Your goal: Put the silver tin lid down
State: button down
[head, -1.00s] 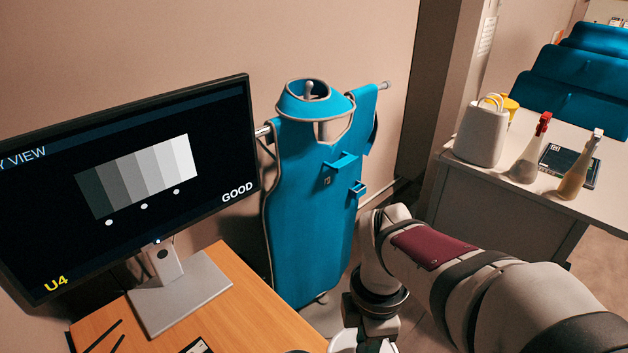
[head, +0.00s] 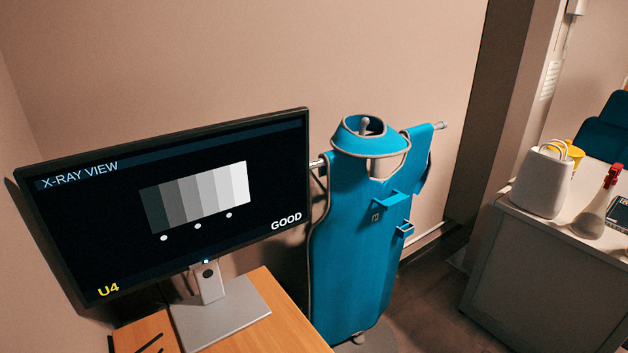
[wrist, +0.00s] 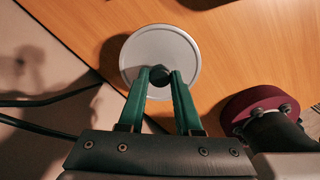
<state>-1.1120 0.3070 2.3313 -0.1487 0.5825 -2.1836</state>
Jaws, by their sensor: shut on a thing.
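The silver tin lid (wrist: 152,42) is a round grey-white disc with a dark knob (wrist: 159,74) in its middle. It shows only in the wrist view, top centre. My gripper (wrist: 159,78) has two green fingers shut on the knob, so it holds the lid. The lid overlaps the edge of an orange wooden desk top (wrist: 255,50); I cannot tell whether it touches the desk. Neither my gripper nor the lid is in the head view.
In the wrist view, dark cables (wrist: 50,98) run at left and a maroon round part shows at right. In the head view, a monitor (head: 180,200) stands on the desk. A blue apron (head: 350,250) hangs beside it. A counter (head: 560,270) with bottles stands at right.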

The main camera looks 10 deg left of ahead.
jog(key=shift+s+a+f, duration=0.75)
jog(key=shift+a+f, duration=0.15)
jog(key=shift+a, duration=0.05)
jog(key=shift+f, duration=1.85)
jog(key=c, duration=0.6)
grip_release()
jog(key=shift+f, duration=0.15)
